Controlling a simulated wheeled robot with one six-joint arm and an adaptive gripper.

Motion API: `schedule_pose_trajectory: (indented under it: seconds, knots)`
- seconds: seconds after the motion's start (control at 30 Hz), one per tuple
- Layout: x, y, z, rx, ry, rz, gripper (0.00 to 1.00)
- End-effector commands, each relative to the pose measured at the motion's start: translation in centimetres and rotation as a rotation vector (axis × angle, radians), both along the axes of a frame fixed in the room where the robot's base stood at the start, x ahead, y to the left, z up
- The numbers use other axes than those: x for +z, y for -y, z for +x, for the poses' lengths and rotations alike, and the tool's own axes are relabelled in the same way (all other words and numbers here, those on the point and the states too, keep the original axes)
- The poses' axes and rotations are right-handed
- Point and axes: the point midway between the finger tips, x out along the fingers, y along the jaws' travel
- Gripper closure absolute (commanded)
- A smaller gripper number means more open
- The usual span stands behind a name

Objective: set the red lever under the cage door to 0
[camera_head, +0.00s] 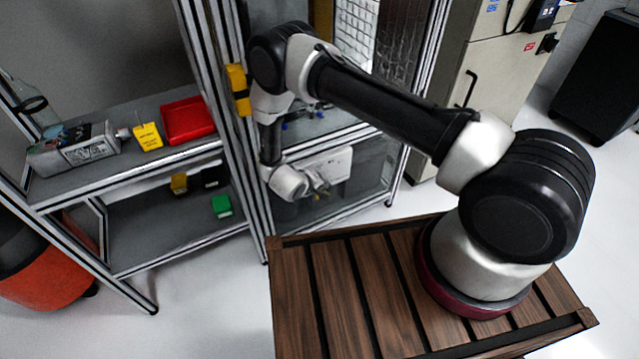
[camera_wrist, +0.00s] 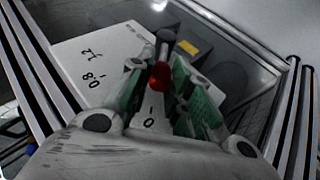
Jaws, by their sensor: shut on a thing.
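The lever has a red knob (camera_wrist: 158,77) on a dark stem, seen in the middle of the wrist view. My gripper (camera_wrist: 158,70) has its green-padded fingers on either side of the knob and is shut on the lever. The pale panel (camera_wrist: 62,48) behind it carries black marks: 1.2 and 0.8 at the left, and a 0 with a dash below the knob. I cannot tell which mark the lever points at. In the head view my gripper (camera_head: 322,187) is at the white box (camera_head: 335,165) low in the frame; the lever is hidden there.
The cage door (camera_head: 398,45) with mesh and glass stands above, at the back. Metal posts (camera_head: 238,150) frame the left side. The left shelf holds a red tray (camera_head: 188,120) and a yellow box (camera_head: 147,136). A green block (camera_head: 221,206) lies on the lower shelf.

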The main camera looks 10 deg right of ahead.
Motion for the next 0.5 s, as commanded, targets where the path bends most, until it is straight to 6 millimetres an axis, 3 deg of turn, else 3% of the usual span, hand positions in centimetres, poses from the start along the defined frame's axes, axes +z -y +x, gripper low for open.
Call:
schedule_pose_trajectory:
  seconds: [0.3,0.33,0.43,0.5]
  knots:
    - [0.15,-0.31,0.36,0.006,0.006,0.003,1.0]
    - [0.15,-0.31,0.37,0.006,0.006,0.003,0.76]
    - [0.12,-0.28,0.32,0.006,0.005,0.003,0.58]
    - [0.09,-0.23,0.26,0.004,0.004,0.003,0.57]
